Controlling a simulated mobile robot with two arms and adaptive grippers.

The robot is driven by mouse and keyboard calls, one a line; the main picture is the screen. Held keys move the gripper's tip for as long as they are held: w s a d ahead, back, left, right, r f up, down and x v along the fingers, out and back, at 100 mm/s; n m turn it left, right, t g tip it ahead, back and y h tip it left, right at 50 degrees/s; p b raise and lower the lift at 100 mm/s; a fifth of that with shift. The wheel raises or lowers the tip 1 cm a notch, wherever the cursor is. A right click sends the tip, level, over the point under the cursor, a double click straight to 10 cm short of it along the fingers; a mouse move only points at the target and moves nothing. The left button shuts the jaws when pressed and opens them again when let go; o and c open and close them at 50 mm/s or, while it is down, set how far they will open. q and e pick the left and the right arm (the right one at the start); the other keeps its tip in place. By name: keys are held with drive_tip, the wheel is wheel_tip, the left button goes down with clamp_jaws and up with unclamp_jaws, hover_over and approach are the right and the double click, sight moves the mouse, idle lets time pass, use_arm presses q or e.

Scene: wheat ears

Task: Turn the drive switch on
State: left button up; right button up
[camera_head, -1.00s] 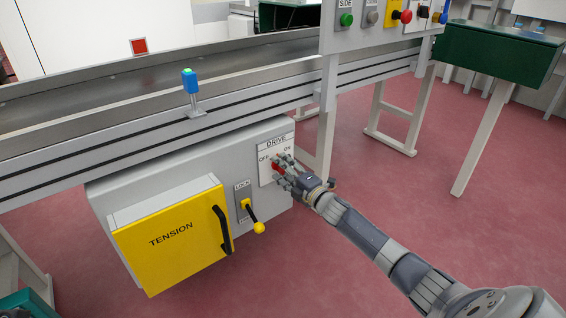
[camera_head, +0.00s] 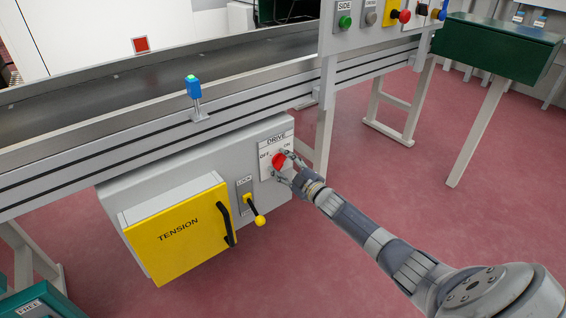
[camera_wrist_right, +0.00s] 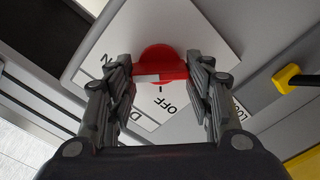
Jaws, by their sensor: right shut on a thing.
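The drive switch (camera_head: 278,160) is a red rotary knob on a white plate (camera_head: 266,173) marked DRIVE, OFF and ON, on the grey box under the conveyor. My right gripper (camera_head: 283,166) is at the knob, its fingers on either side of it. In the right wrist view the red knob (camera_wrist_right: 162,66) sits between the two fingers of the gripper (camera_wrist_right: 160,88), which are shut on it. A white mark shows on the knob. The gripper hides part of the plate's lettering. My left gripper is not in view.
A yellow TENSION door (camera_head: 180,235) with a black handle and a yellow-knobbed LOCK lever (camera_head: 254,209) are left of the switch. The conveyor (camera_head: 130,105) runs above. A button panel (camera_head: 375,18) stands at upper right.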

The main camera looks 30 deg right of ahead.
drive_tip(key=shift+m, duration=0.3)
drive_tip(key=o, duration=1.1)
drive_tip(key=shift+c, duration=0.2)
drive_tip(key=s+d, duration=0.1)
drive_tip(key=s, duration=1.1)
